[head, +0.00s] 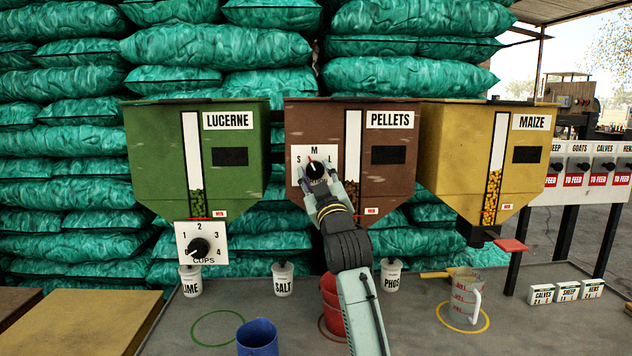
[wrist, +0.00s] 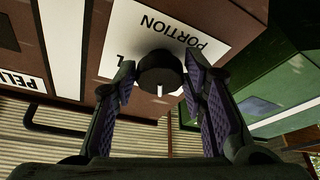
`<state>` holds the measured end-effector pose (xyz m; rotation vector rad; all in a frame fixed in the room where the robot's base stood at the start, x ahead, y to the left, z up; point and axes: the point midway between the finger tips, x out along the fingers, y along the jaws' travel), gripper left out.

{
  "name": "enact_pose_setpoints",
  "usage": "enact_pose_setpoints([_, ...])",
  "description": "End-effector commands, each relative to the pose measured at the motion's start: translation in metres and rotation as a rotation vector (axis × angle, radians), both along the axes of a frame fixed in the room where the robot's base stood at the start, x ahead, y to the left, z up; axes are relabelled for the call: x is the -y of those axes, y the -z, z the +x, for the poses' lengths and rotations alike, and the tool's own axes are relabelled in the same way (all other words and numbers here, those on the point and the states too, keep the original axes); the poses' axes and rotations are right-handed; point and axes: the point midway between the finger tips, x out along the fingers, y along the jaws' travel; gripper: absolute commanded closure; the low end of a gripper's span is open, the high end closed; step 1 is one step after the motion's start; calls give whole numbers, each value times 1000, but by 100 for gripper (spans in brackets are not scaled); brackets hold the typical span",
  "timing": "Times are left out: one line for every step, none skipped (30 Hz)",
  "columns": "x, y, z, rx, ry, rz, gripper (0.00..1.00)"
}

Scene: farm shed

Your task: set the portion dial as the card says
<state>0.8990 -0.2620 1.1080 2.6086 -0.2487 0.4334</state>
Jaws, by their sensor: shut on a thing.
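The portion dial (head: 315,168) is a black knob on a white plate (head: 299,160) marked S, M and L, on the front of the brown PELLETS hopper (head: 400,155).
A green LUCERNE hopper (head: 153,150) with a cups dial (head: 198,248) stands left, a yellow MAIZE hopper (head: 455,140) right. On the table are a blue cup (head: 258,338), a red container (head: 331,300) behind my arm, a clear jug (head: 462,298) and white labelled tubs (head: 283,280).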

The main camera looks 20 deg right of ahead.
Motion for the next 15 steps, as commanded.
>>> enact_pose_setpoints([3,2,-1,-13,3,-46,89])
enact_pose_setpoints([2,2,-1,-21,3,-74,89])
enact_pose_setpoints([3,2,-1,-32,3,-109,89])
enact_pose_setpoints([3,2,-1,-40,3,-135,89])
enact_pose_setpoints([3,1,-1,-48,3,-163,89])
enact_pose_setpoints([3,1,-1,-58,3,-198,89])
enact_pose_setpoints([3,0,-1,-64,3,-224,89])
enact_pose_setpoints([3,0,-1,-71,2,-249,89])
enact_pose_setpoints([3,0,-1,-82,2,-282,89])
enact_pose_setpoints([3,0,-1,-89,2,-305,89])
enact_pose_setpoints([4,-1,-1,-96,2,-328,89])
enact_pose_setpoints([4,-1,-1,-105,2,-358,89])
enact_pose_setpoints([3,-1,-1,-111,1,-378,89])
enact_pose_setpoints([3,-1,-1,-117,1,-400,89])
enact_pose_setpoints([4,-2,-1,-124,1,-424,89])
